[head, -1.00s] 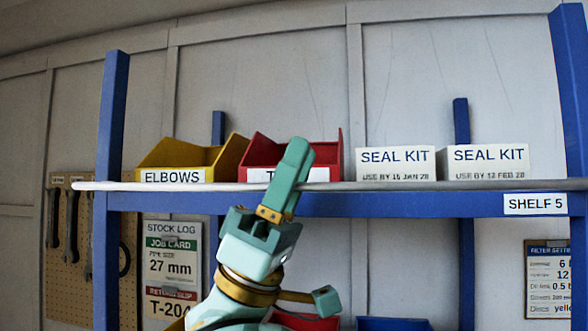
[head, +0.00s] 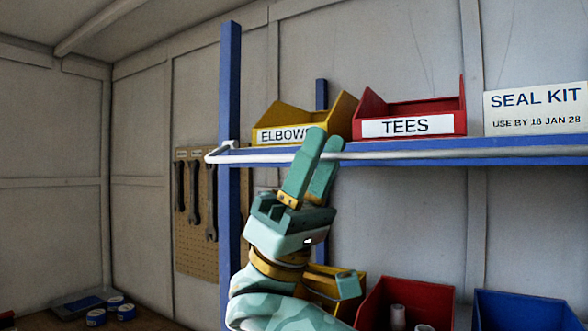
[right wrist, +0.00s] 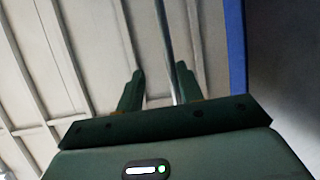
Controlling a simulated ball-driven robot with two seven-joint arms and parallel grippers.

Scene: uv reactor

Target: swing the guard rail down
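The guard rail (head: 420,151) is a long pale bar along the front edge of the blue shelf, with a bent end at the left post. It also shows in the right wrist view (right wrist: 166,40), as a thin bar running between my fingers. My right gripper (head: 325,138) reaches up to the rail from below, near its left part, fingers pointing up. In the right wrist view my right gripper (right wrist: 160,76) has its fingers apart, the rail nearer the right finger. I cannot tell whether it touches. My left gripper is in neither view.
On the shelf stand a yellow ELBOWS bin (head: 285,117), a red TEES bin (head: 407,125) and a white SEAL KIT box (head: 537,108). The blue left post (head: 230,90) is close by. Lower bins, red (head: 440,295) and blue (head: 530,310), sit below.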

